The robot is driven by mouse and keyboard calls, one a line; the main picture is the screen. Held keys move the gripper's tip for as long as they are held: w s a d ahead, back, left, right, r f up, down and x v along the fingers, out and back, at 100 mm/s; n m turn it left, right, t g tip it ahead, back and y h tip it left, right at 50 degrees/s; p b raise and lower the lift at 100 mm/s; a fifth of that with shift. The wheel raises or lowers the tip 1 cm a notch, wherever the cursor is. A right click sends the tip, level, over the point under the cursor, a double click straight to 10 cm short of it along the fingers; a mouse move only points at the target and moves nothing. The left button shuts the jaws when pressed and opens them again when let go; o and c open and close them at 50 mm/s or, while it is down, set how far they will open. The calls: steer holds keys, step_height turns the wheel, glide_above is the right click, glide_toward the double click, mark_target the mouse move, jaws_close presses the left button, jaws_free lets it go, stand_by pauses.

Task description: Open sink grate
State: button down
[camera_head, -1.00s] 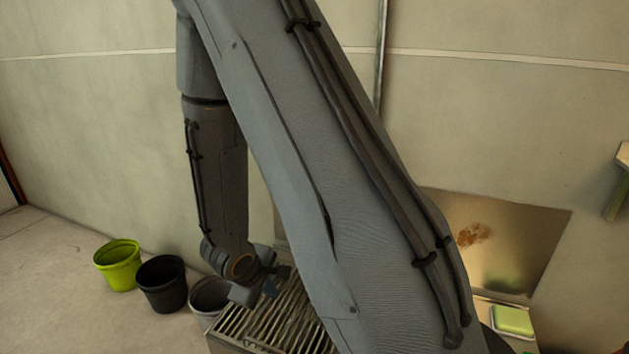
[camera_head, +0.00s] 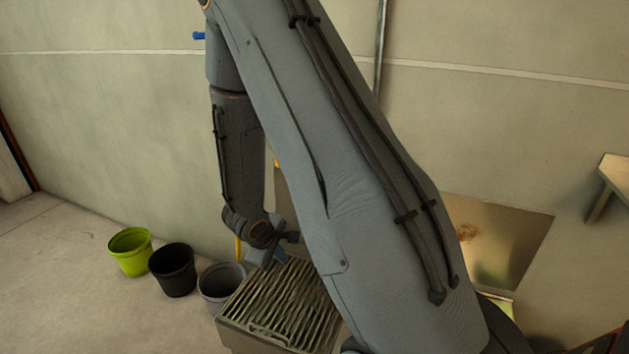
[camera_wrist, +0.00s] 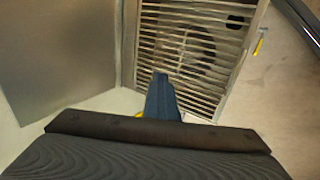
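The sink grate (camera_head: 290,308) is a slatted metal cover on top of a box-shaped sink (camera_head: 235,333) in the head view. It lies flat, and my arm hides its right part. The slats of the grate (camera_wrist: 190,50) also show in the wrist view, with a dark round shape beneath them. My gripper (camera_head: 276,254) is at the far left end of the grate in the head view. In the wrist view my blue gripper (camera_wrist: 162,90) points at the grate's near edge. Contact cannot be told. The fingers overlap, so their opening is unclear.
A green bucket (camera_head: 130,252), a black bucket (camera_head: 173,270) and a grey bucket (camera_head: 220,287) stand on the floor left of the sink. A stained metal panel (camera_head: 510,240) is on the wall. A shelf (camera_head: 615,175) juts out at right.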

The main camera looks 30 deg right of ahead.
steer(key=w+d+r+p, duration=0.4)
steer(key=w+d+p, duration=0.2)
steer(key=d, duration=0.4)
steer(key=w+d+r+p, duration=0.5)
steer(key=w+d+p, duration=0.2)
steer(key=d, duration=0.3)
steer(key=shift+w+d+p, duration=0.15)
steer(key=shift+w+p, duration=0.05)
steer(key=shift+p, duration=0.45)
stand_by(0.6)
stand_by(0.4)
steer(key=c, duration=1.7)
jaws_free()
steer(key=shift+r, duration=0.1)
